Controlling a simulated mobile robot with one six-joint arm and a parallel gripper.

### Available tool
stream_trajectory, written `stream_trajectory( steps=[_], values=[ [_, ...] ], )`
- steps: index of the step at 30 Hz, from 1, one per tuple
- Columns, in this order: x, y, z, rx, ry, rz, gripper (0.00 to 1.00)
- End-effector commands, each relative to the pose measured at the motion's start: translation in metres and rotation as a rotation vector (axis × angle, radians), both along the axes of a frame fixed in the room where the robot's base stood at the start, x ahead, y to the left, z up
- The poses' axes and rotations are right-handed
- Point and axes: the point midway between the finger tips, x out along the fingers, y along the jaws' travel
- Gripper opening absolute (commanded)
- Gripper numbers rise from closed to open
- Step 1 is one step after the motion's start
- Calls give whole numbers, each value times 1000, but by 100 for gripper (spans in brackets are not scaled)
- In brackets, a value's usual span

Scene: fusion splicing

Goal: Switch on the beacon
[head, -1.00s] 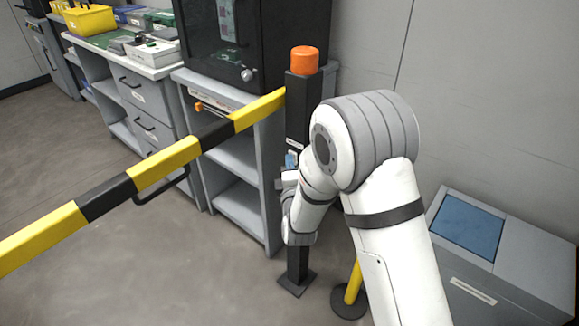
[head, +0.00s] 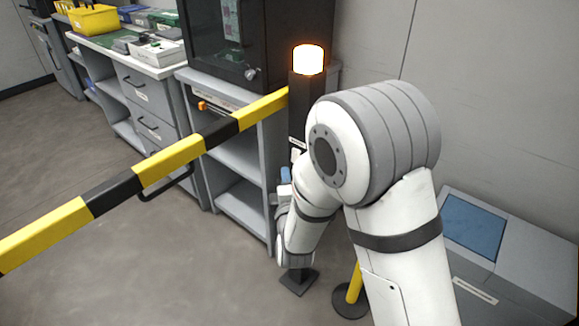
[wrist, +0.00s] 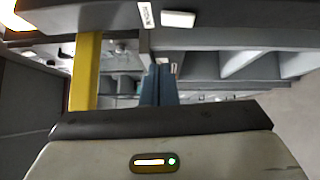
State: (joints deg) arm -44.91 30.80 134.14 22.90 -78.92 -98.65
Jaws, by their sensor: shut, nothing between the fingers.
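The beacon (head: 308,60) sits on top of a black post (head: 306,95) and glows bright whitish orange. A bright glow at the upper left of the wrist view (wrist: 12,16) appears to be the same beacon. A white label (wrist: 145,14) and a small white part (wrist: 172,14) show on the dark post in the wrist view. My gripper (head: 285,174) is beside the post, below the beacon, partly hidden by my arm. Its blue fingers (wrist: 160,84) are together and hold nothing. They appear a little apart from the post.
A yellow and black barrier bar (head: 170,163) runs from the post to the left. A grey shelf unit (head: 238,190) with a black cabinet (head: 258,45) stands behind. A grey bin with a blue panel (head: 472,227) is at right. The floor at lower left is clear.

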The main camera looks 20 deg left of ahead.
Motion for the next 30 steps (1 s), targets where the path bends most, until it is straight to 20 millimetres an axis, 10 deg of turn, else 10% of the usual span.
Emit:
stream_trajectory(
  steps=[10,30],
  values=[
    [-43,-20,5,0,-1,-2,0],
    [-40,-26,13,25,37,-8,0]
  ],
)
